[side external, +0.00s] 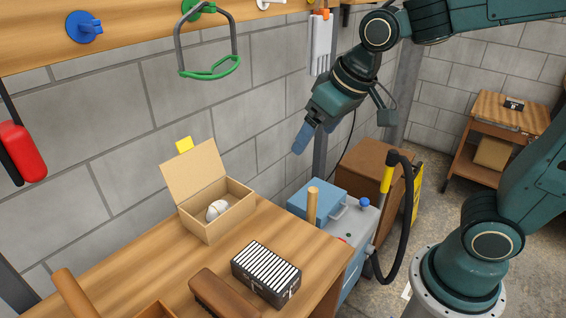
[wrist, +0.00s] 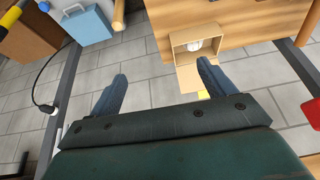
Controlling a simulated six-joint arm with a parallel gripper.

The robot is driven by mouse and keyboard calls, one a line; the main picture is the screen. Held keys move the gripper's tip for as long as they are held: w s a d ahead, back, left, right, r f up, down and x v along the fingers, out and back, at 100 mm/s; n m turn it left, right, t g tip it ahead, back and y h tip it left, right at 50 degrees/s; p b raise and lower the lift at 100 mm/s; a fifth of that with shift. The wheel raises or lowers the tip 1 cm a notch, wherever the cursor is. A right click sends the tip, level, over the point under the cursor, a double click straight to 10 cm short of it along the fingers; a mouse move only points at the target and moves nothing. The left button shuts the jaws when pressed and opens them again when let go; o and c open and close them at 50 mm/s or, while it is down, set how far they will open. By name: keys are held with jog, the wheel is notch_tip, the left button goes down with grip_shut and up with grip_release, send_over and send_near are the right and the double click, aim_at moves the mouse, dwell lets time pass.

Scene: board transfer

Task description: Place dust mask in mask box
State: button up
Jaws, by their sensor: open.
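The white rounded dust mask (side external: 216,210) lies inside an open cardboard mask box (side external: 233,216), which stands at the back of the wooden workbench by the wall. The box's lid is raised, with a yellow tag at its top. In the wrist view, the mask (wrist: 194,45) shows inside the box (wrist: 177,42), partly hidden by its walls. My gripper (side external: 302,139) is open and empty, high in the air to the right of the box and above it. In the wrist view, its two blue fingers (wrist: 162,72) are spread with nothing between them.
A black case with white stripes (side external: 266,272) and a brown block-like item (side external: 223,296) lie on the bench (side external: 150,262). A wooden cylinder (side external: 312,206) stands near a blue toolbox (side external: 323,199). A green-handled frame (side external: 210,72) hangs on the wall.

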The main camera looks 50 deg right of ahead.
jog(key=s+d, duration=0.3)
jog(key=s, duration=0.9)
jog(key=shift+s+d+r+t, duration=0.25)
jog(key=shift+s+d+t, duration=0.05)
jog(key=shift+s+d, duration=0.1)
